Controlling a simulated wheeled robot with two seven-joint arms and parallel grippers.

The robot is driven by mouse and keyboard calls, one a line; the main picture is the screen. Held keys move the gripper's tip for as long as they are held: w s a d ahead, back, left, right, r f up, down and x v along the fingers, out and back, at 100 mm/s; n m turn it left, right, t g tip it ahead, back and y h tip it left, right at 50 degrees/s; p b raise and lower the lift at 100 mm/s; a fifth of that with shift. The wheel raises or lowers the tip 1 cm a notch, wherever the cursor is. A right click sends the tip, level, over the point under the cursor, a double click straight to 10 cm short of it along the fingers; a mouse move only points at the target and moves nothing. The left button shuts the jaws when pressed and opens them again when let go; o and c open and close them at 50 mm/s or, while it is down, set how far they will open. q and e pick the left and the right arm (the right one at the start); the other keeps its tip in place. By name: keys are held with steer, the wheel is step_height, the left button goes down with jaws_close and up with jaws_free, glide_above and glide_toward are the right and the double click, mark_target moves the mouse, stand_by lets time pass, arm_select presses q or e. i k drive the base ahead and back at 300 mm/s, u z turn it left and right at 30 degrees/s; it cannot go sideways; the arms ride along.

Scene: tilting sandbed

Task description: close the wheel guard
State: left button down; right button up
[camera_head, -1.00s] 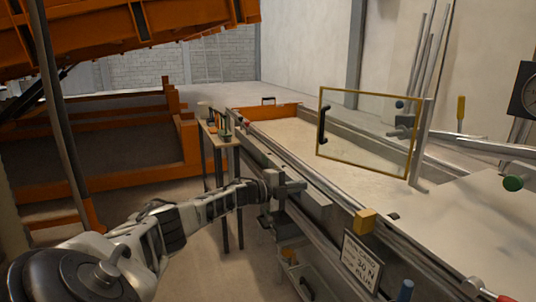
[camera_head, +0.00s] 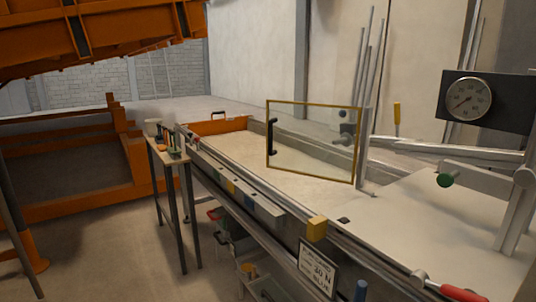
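The wheel guard (camera_head: 315,165) is a clear panel in a thin yellow frame. It stands upright across the sandbed, with its right edge at a grey post (camera_head: 363,150). A black handle (camera_head: 272,136) is on its left edge. Sand shows through the panel. Whether it is latched cannot be told. Neither of my grippers is in view, and nothing touches the guard.
The long sandbed (camera_head: 222,148) has an orange end wall (camera_head: 218,125). A yellow block (camera_head: 317,228) and a sign (camera_head: 317,268) are on its near rail. A dial gauge (camera_head: 469,100), green knob (camera_head: 445,180) and red handle (camera_head: 458,293) are at right. A narrow table (camera_head: 160,150) stands left.

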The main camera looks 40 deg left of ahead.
mark_target(269, 152)
steer(key=k, duration=0.65)
steer(key=u, duration=0.65)
steer(key=i, duration=1.35)
steer(key=z, duration=0.6)
